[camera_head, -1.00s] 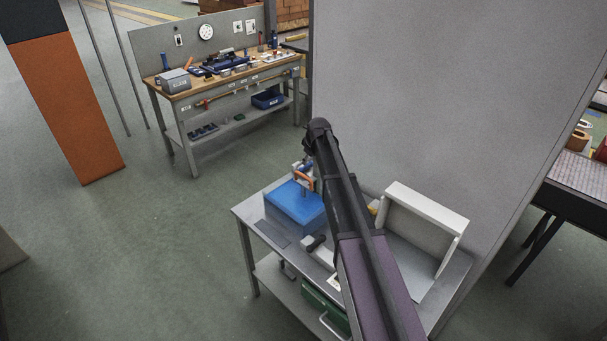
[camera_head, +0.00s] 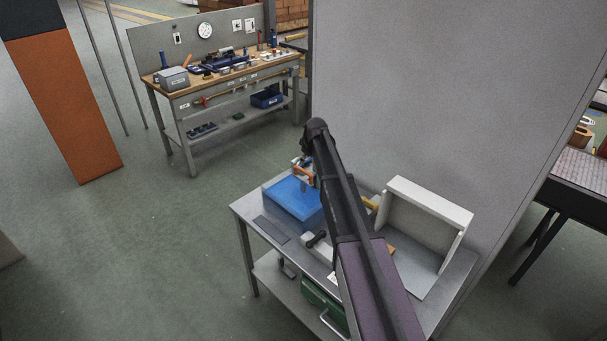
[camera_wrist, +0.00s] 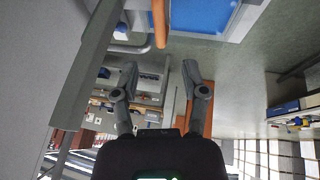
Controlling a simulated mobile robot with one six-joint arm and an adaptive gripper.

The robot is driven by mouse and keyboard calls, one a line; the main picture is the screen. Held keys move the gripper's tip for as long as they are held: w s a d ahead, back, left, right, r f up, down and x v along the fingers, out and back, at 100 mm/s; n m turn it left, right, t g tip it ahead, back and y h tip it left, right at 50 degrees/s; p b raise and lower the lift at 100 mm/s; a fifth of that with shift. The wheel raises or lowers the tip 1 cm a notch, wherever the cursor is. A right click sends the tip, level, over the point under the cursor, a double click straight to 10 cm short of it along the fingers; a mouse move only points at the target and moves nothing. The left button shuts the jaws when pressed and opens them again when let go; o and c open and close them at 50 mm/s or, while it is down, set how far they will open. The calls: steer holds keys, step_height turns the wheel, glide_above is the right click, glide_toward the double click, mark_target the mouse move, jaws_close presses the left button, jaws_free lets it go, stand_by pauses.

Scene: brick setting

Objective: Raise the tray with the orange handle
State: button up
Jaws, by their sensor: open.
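A blue tray-like box (camera_head: 293,205) sits on the grey table's back left part, with an orange handle (camera_head: 305,174) at its far side. The wrist view shows part of the blue surface (camera_wrist: 203,15) at the top and the orange handle (camera_wrist: 160,24) hanging into the picture. My gripper (camera_wrist: 160,70) is open and empty in the wrist view. Its two fingers stand apart, with the handle beyond the gap between their tips. I see no contact. In the head view my arm hides most of the gripper.
The grey table (camera_head: 262,238) also bears a white open-fronted box (camera_head: 425,215) at the right. A black-ended tool (camera_head: 317,239) lies near my arm. A grey partition (camera_head: 450,90) stands close behind. A workbench (camera_head: 225,80) stands farther back, with open floor before it.

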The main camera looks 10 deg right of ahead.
mark_target(303, 170)
steer(key=shift+b+x, duration=3.75)
steer(key=shift+x, duration=0.75)
jaws_close()
